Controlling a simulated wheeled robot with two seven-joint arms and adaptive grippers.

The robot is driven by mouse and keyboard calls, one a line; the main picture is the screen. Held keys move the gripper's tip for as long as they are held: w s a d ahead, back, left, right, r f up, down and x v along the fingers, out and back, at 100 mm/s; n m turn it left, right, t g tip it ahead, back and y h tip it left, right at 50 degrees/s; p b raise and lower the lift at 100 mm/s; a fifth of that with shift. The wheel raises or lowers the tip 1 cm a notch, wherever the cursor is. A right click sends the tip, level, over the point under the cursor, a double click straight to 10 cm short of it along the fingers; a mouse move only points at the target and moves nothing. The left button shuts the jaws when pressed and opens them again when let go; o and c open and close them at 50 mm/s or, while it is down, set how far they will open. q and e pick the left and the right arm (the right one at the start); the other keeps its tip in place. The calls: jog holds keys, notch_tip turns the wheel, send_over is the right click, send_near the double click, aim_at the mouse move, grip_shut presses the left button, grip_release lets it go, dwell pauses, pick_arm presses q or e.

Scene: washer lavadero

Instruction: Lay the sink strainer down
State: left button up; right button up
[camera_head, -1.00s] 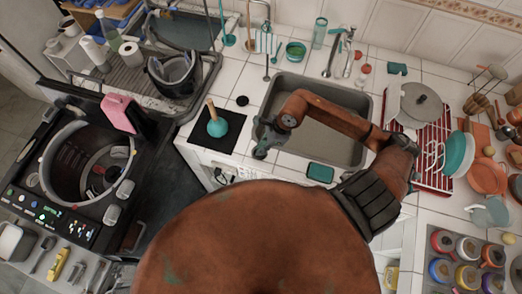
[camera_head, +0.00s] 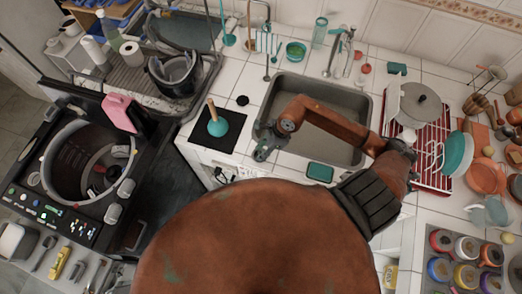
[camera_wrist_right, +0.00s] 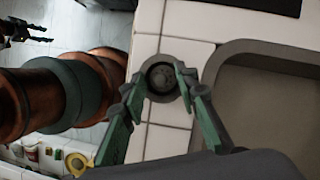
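In the head view my right gripper (camera_head: 264,148) is at the sink's left front corner, and the strainer is hidden. A dark pronged shape at the wrist view's upper left may be my left gripper, but its state is unclear.
A plunger (camera_head: 217,124) stands on a black mat (camera_head: 206,138) left of the sink. A green sponge-like block (camera_head: 320,172) lies on the front counter. A red rack (camera_head: 435,160) with dishes is on the right. An open washer (camera_head: 85,165) is at the left.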

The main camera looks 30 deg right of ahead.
jog(key=shift+r, duration=0.15)
jog(key=shift+d+r, duration=0.2)
jog(key=shift+r, duration=0.1)
jog(key=b+v, duration=0.1)
jog(key=v, duration=1)
jog(key=shift+b, duration=0.35)
